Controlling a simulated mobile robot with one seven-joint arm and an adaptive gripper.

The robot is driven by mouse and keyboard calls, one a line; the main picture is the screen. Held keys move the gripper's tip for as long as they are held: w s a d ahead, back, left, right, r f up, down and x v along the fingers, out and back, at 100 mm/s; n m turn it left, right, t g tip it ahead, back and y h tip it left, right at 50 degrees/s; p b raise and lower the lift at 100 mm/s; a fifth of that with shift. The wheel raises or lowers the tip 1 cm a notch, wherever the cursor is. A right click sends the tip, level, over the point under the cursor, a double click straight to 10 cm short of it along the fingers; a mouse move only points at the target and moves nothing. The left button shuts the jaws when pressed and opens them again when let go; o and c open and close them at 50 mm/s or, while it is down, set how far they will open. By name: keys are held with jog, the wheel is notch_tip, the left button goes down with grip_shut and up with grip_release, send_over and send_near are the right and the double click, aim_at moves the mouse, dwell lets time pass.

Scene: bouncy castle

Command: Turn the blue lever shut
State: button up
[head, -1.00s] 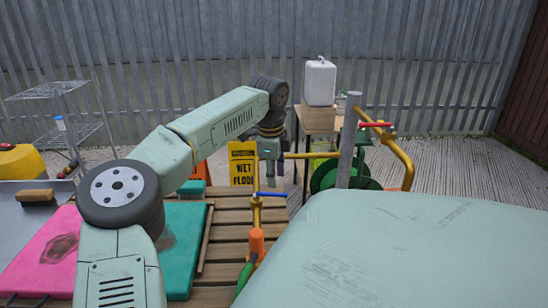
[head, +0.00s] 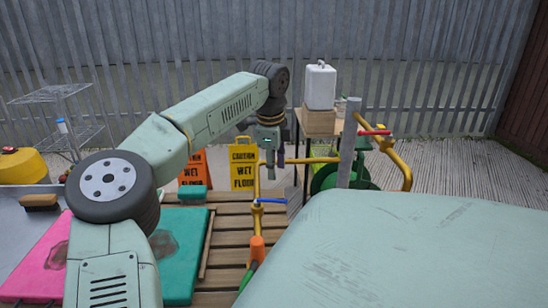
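The blue lever (head: 272,200) sits on a brass valve (head: 257,208) on a thin upright yellow pipe. It sticks out to the right, roughly level and across the pipe. An orange fitting (head: 257,248) with a green hose is below it. My gripper (head: 275,172) hangs fingers down, just above and behind the lever in the picture. Its two fingers look spread with a gap and nothing between them. I see no contact with the lever, though the depth between them is hard to judge.
A yellow pipe with a red lever (head: 374,133) and a grey post (head: 348,145) stand to the right. Yellow (head: 243,165) and orange (head: 193,168) wet-floor signs stand behind. A white jug (head: 320,86) stands at the back. Wooden slats (head: 228,240) lie left of the valve.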

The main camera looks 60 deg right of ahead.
notch_tip(320, 180, up, 12)
jog(key=a, duration=0.2)
jog(key=shift+s+a+f, duration=0.15)
jog(key=shift+s, duration=0.05)
dwell(0.3)
jog(key=shift+c, duration=0.5)
